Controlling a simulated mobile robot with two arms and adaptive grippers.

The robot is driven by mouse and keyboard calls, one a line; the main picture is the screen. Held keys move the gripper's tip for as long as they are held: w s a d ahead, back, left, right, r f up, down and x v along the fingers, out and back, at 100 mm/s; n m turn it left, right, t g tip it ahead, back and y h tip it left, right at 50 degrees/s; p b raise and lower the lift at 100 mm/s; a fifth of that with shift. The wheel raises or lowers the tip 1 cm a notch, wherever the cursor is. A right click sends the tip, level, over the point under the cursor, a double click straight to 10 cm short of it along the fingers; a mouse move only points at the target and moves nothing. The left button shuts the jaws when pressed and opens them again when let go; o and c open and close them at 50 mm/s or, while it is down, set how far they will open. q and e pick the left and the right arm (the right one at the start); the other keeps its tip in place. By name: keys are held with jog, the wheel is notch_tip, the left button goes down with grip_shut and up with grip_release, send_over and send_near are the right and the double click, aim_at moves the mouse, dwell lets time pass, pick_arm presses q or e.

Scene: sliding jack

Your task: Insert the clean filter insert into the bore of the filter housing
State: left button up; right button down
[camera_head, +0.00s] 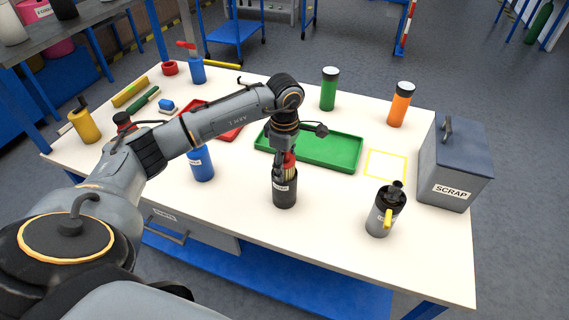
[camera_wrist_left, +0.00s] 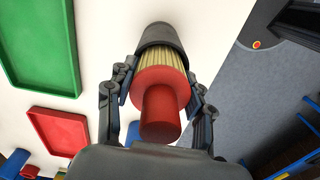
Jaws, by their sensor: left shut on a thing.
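The filter insert (camera_wrist_left: 163,88) has a red cap and stem and a pale pleated body. My left gripper (camera_wrist_left: 160,92) is shut on it, with one finger on each side. In the head view, my left gripper (camera_head: 285,160) points down over the dark cylindrical filter housing (camera_head: 285,193), which stands upright near the table's front edge. The housing also shows in the wrist view (camera_wrist_left: 160,37), at the far end of the pleats. The insert's lower end appears to be in the housing's mouth, with pleats showing above the rim. Its depth inside is hidden. My right gripper is not in view.
A green tray (camera_head: 340,165) lies behind the housing, and a red tray (camera_head: 228,134) is behind my arm. A blue bottle (camera_head: 201,163) stands left. A grey can with a yellow handle (camera_head: 380,222) and the scrap bin (camera_head: 451,195) stand right. Bare tabletop surrounds the housing.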

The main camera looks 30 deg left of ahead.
pick_arm(q)
jog(key=shift+f, duration=0.2)
jog(key=o, duration=1.2)
jog(key=shift+o, duration=0.2)
notch_tip(320, 180, up, 12)
